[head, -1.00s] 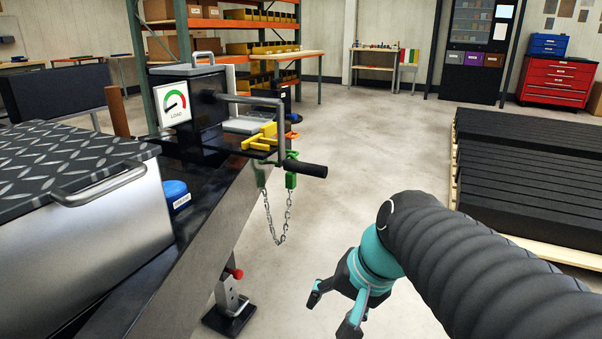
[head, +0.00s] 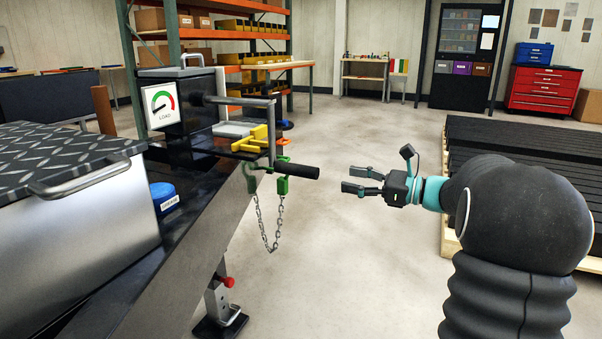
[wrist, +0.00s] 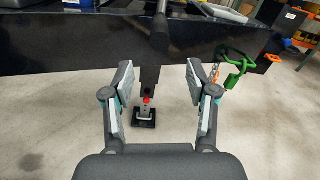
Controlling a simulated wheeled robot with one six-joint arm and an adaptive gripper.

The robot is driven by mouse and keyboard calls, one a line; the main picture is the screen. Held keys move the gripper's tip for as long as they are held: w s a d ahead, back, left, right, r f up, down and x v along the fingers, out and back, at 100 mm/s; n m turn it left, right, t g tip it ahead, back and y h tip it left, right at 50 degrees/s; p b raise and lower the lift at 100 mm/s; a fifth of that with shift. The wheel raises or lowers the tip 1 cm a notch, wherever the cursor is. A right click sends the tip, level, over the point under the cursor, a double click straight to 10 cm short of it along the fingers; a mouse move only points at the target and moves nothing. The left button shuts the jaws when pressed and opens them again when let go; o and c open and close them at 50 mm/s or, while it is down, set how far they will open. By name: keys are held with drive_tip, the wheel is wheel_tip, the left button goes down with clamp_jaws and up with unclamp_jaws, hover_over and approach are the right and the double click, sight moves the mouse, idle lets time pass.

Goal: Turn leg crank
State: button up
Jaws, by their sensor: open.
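The leg crank (head: 272,130) is a grey bent bar with a black handle (head: 297,171) pointing right, at the end of the black trailer frame (head: 205,225). My gripper (head: 352,180) is open and empty, to the right of the handle and apart from it, with its fingers pointing left at it. In the wrist view, a dark bar that looks like the crank (wrist: 161,32) is seen beyond and between the open fingers (wrist: 160,74). The support leg (head: 217,298) has a red knob and stands on a black foot on the floor.
A load gauge (head: 162,106) stands behind the crank. A yellow part (head: 252,138) and a green hook with a hanging chain (head: 262,228) are close to the handle. A metal box (head: 80,240) is at left. Black stacked beams (head: 520,140) are at right. The floor between is clear.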

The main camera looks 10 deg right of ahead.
sight(302, 170)
drive_tip(key=x, duration=1.3)
drive_tip(key=shift+w+a, duration=0.25)
drive_tip(key=shift+a, duration=0.05)
clamp_jaws()
